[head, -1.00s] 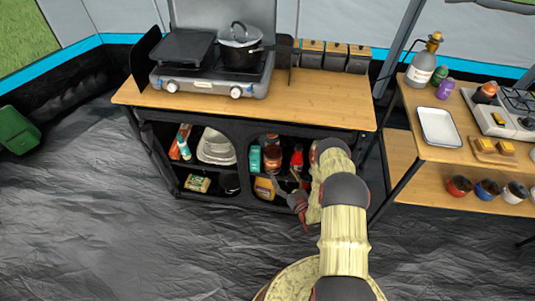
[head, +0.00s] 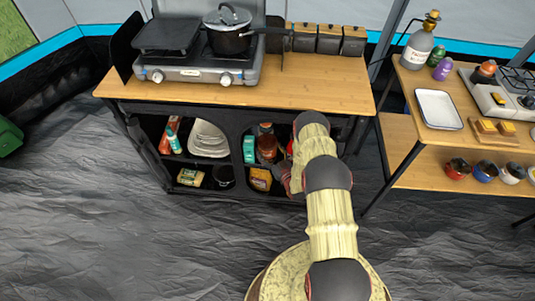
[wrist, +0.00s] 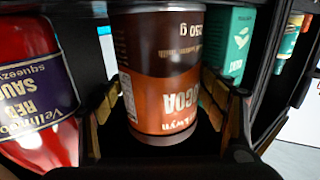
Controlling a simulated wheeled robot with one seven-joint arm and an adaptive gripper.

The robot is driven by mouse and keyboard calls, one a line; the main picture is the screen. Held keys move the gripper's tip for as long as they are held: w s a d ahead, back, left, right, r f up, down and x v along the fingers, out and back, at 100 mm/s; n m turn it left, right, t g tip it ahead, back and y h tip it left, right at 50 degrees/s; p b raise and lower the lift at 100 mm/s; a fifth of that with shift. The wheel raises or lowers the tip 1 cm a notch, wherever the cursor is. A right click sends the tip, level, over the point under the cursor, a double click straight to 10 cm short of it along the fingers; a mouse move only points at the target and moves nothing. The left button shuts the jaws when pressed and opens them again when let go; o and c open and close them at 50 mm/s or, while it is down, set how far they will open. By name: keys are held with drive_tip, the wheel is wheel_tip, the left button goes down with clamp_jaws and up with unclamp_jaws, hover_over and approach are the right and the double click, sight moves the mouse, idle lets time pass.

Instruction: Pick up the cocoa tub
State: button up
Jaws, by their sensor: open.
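The cocoa tub (wrist: 160,85) is brown with a dark upper band and appears upside down in the wrist view. In the head view the tub (head: 267,149) stands on the cabinet's upper right shelf. My gripper (wrist: 168,122) is open, with one finger at each side of the tub in the wrist view. I cannot tell whether either finger touches it. In the head view my gripper (head: 284,176) is at the cabinet's right opening, partly hidden by my arm.
A red sauce bottle (wrist: 35,90) stands close beside the tub. A teal box (wrist: 231,42) is on its other side. The cabinet's divider (head: 239,160) and a yellow packet (head: 261,179) below are near. The stove (head: 200,65) is on the countertop above.

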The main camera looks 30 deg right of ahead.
drive_tip(key=shift+c, duration=1.3)
drive_tip(key=c, duration=1.5)
drive_tip(key=shift+r, duration=0.1)
